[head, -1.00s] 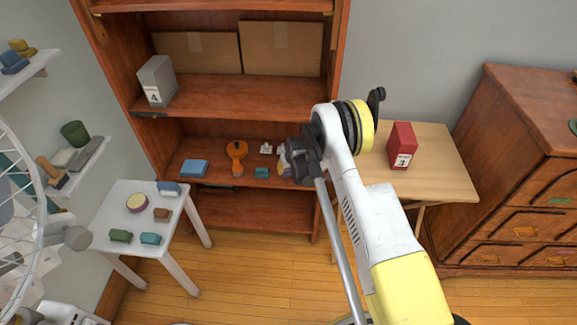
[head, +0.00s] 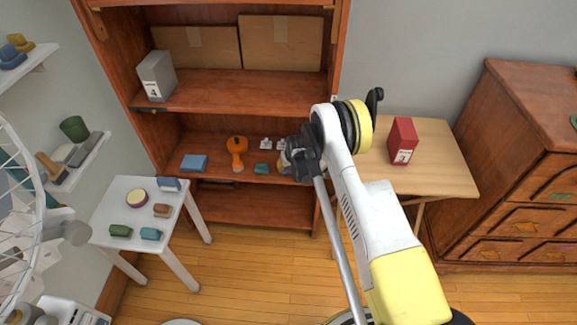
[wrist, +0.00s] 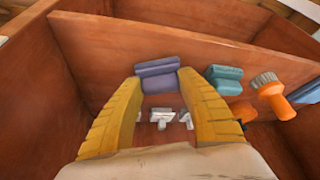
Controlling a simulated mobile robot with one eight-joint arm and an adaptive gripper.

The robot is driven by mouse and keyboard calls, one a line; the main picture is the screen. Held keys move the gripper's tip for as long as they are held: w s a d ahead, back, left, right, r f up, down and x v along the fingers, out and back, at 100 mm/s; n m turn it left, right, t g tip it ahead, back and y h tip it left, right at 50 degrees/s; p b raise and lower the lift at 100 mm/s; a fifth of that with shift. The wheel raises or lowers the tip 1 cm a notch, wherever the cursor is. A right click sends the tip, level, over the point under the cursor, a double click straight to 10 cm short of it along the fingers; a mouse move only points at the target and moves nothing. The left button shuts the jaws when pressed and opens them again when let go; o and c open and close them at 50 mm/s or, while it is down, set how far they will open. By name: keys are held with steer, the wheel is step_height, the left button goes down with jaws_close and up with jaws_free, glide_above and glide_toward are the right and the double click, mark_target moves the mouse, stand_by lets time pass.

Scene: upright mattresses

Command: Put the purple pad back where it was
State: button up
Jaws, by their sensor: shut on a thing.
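The purple pad (wrist: 158,76) is a ribbed, stepped block between the tips of my two yellow fingers in the wrist view. My gripper (wrist: 160,80) is shut on it. In the head view my gripper (head: 292,158) is at the right part of the lower open shelf (head: 215,150) of the wooden bookcase, and the arm's end largely hides the pad there. A teal pad (head: 262,168) lies on that shelf left of my gripper; it also shows in the wrist view (wrist: 224,78).
An orange tool (head: 237,152), a blue pad (head: 194,162) and small white pieces (head: 266,144) are on the same shelf. The bookcase's right side panel stands close to my gripper. A red box (head: 402,141) stands on the right table.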

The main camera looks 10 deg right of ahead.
steer(key=shift+f, duration=0.3)
steer(key=o, duration=1.4)
steer(key=shift+c, duration=0.2)
steer(key=shift+r, duration=0.1)
